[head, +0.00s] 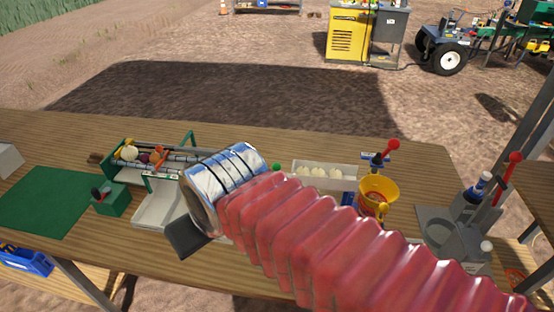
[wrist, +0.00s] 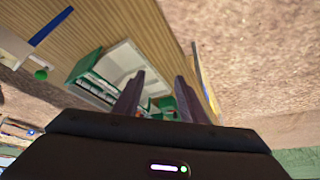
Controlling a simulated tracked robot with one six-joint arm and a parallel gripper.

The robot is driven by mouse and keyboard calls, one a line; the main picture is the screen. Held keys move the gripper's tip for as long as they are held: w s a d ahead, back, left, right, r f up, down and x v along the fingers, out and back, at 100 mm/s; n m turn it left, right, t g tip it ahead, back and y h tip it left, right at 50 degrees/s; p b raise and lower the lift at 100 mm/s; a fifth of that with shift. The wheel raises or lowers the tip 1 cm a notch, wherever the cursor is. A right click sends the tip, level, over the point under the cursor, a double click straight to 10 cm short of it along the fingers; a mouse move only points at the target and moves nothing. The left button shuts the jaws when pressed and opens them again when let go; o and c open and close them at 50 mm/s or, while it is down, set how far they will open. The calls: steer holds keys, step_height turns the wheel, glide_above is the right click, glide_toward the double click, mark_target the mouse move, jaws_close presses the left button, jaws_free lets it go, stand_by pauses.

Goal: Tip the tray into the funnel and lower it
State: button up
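A long white tray (head: 325,174) with several pale onions in it lies behind and left of the yellow funnel (head: 378,196). A white bin (head: 157,207) with green sides stands at the end of the roller elevator, left of my arm. It also shows in the wrist view (wrist: 122,62), ahead of my gripper. My gripper (wrist: 159,80) is above the table with its two dark fingers apart and nothing clearly held between them.
Rollers carry several onions (head: 129,153). A green box (head: 110,198) with a knob and a green mat (head: 45,203) lie at the left. A red-knobbed lever (head: 389,147) stands by the funnel. A grey stand (head: 455,238) with a bottle is at the right.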

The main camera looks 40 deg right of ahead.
steer(key=w+d+r+m+g, duration=0.1)
steer(key=w+d+r+m, duration=0.3)
steer(key=d, duration=0.2)
step_height(320, 180, up, 6)
steer(key=m+g+y, duration=0.1)
steer(key=m+g, duration=0.2)
steer(key=m, duration=0.6)
glide_above(277, 163)
steer(key=s+d, duration=0.1)
steer(key=s, duration=0.2)
steer(key=shift+w+d+f, duration=0.1)
steer(key=shift+w, duration=0.05)
steer(key=f, duration=0.4)
steer(key=w+f, duration=0.1)
steer(key=f, duration=0.4)
steer(key=w+a+f, duration=0.1)
steer(key=f, duration=0.3)
steer(key=shift+w+a+f, duration=0.1)
steer(key=shift+w+f, duration=0.1)
steer(key=shift+f, duration=0.1)
steer(key=shift+c, duration=0.4)
